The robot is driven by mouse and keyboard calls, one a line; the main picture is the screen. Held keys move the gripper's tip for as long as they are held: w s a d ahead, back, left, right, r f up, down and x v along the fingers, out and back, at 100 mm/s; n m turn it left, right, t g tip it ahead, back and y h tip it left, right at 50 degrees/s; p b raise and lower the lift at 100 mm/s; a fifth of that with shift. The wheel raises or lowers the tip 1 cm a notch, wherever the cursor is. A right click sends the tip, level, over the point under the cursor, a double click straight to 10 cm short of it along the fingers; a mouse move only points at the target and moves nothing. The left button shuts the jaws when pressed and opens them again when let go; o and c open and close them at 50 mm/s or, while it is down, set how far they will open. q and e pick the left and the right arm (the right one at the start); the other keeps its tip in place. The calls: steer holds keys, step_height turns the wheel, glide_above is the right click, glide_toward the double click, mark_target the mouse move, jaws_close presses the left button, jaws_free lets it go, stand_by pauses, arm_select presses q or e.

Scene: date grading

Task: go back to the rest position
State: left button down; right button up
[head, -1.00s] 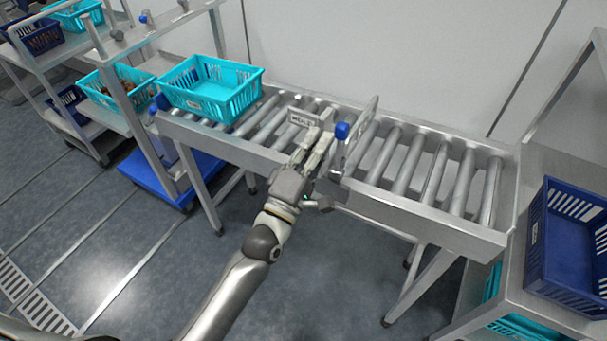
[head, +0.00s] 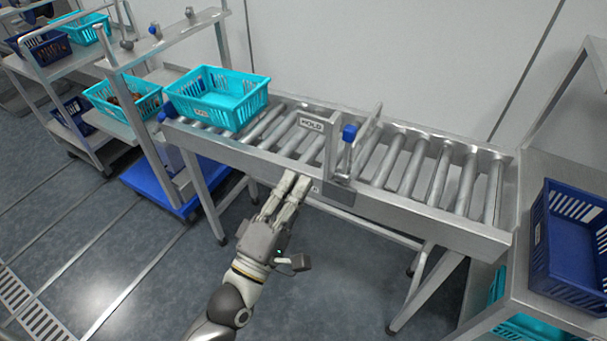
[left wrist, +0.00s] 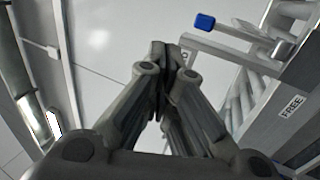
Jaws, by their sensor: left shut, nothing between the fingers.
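My left gripper (head: 296,184) is shut and empty in the head view. It hangs in front of the roller conveyor's (head: 430,220) near rail, just left of the gate with the blue knob (head: 349,133). A FREE label (left wrist: 291,106) shows on the metal at the right. My right gripper is in neither view.
A turquoise crate (head: 232,118) sits at the left end of the rollers. Another turquoise crate (head: 148,104) with brown contents stands on the shelf to its left. A dark blue crate (head: 545,240) is on the right-hand table. The floor before the conveyor is open.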

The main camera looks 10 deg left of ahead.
arm_select(q)
steer(key=s+a+f+m+g+y, duration=0.2)
steer(key=f+m+g, duration=0.25)
steer(key=f, duration=1.55)
steer(key=s+a+f+m+g+y, duration=0.15)
steer(key=f+m+g, duration=0.3)
steer(key=f, duration=1.55)
steer(key=s+a+f+m+g+y, duration=0.1)
steer(key=s+a+f+m+g, duration=0.15)
steer(key=s+f, duration=0.4)
steer(key=s+a+f+m+g+y, duration=0.1)
steer(key=s+a+f+g, duration=0.15)
steer(key=s+f, duration=0.4)
steer(key=s+a+f+m+g, duration=0.2)
steer(key=s+f, duration=0.4)
steer(key=s, duration=0.4)
steer(key=s+a+f+m+g+y, duration=0.1)
steer(key=s+a+f+m+g, duration=0.1)
steer(key=s+f, duration=0.4)
steer(key=s+a+g, duration=0.1)
steer(key=s+g, duration=0.1)
steer(key=s, duration=0.2)
steer(key=shift+a, duration=0.3)
steer(key=shift+s+y, duration=0.1)
steer(key=shift+y, duration=0.15)
